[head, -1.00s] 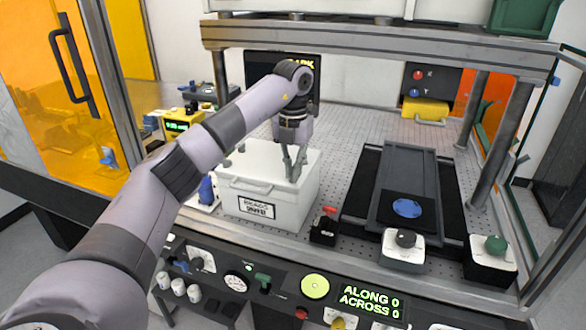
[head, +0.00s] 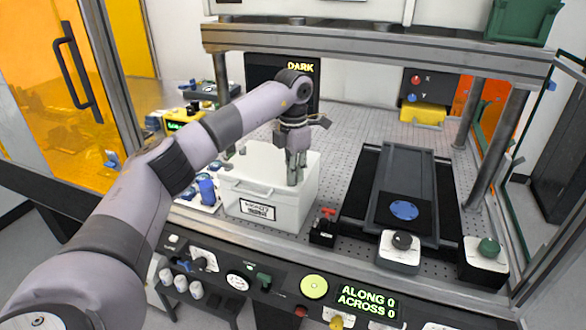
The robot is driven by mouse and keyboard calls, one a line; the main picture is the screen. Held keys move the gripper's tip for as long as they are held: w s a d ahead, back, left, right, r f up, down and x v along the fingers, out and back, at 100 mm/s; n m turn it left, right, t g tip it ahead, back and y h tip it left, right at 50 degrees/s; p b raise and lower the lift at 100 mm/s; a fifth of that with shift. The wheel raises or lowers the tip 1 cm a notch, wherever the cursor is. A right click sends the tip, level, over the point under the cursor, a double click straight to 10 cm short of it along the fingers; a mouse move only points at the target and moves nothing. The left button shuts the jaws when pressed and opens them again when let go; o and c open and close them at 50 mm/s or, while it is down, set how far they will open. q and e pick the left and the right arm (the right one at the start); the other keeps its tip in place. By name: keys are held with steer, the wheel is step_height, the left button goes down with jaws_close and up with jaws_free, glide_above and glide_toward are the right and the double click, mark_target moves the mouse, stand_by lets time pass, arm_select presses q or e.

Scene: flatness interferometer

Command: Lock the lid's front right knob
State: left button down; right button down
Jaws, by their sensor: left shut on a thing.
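The white box (head: 292,205) stands on the perforated bench left of centre, with its pale lid (head: 262,160) on top and a label on its front. My left gripper (head: 295,181) points down at the lid's front right corner. Its fingers are close together, shut on the front right knob, which they hide almost entirely. I cannot see which way the knob is turned. My right gripper is not in view.
A metal gantry (head: 380,42) spans above the bench. Right of the box are a small red-handled switch (head: 326,222), a dark stage with a blue disc (head: 404,211), and black (head: 402,240) and green (head: 489,248) knobs. A blue bottle (head: 207,191) stands close left of the box.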

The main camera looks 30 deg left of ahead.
arm_select(q)
steer(key=m+p, duration=0.1)
steer(key=m, duration=0.3)
steer(key=shift+r+m, duration=0.1)
steer(key=shift+m, duration=0.2)
steer(key=m, duration=0.5)
steer(key=shift+m, duration=0.4)
steer(key=c, duration=1.8)
jaws_free()
steer(key=shift+o, duration=0.2)
step_height(320, 180, up, 12)
